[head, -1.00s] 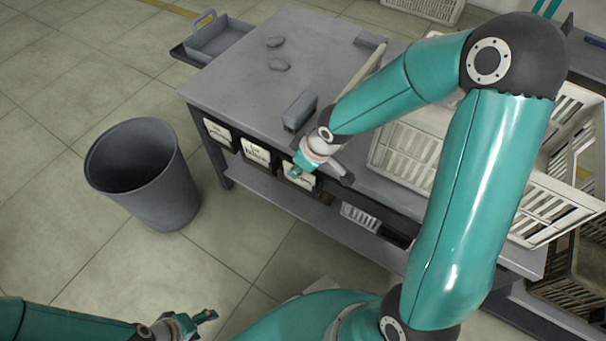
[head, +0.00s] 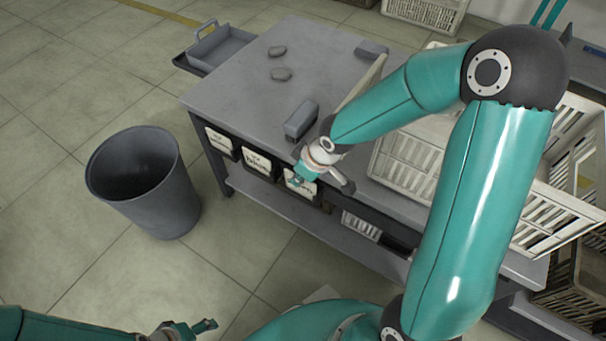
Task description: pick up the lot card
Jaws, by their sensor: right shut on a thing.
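Three white cards with dark print hang in dark holders along the table's front edge: a left card (head: 219,141), a middle card (head: 257,161) and a right card (head: 298,187). The print is too small to read. My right gripper (head: 303,178) is at the right card and hides its upper part. It is shut on that card, which is still at its holder by the table edge. My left gripper (head: 205,326) is low in the picture, away from the table. Its fingers are too small to tell open from shut.
A pale crate (head: 408,153) stands at right under my arm. A grey bin (head: 143,185) stands on the floor at left. A grey tray (head: 218,47) sits beyond the table.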

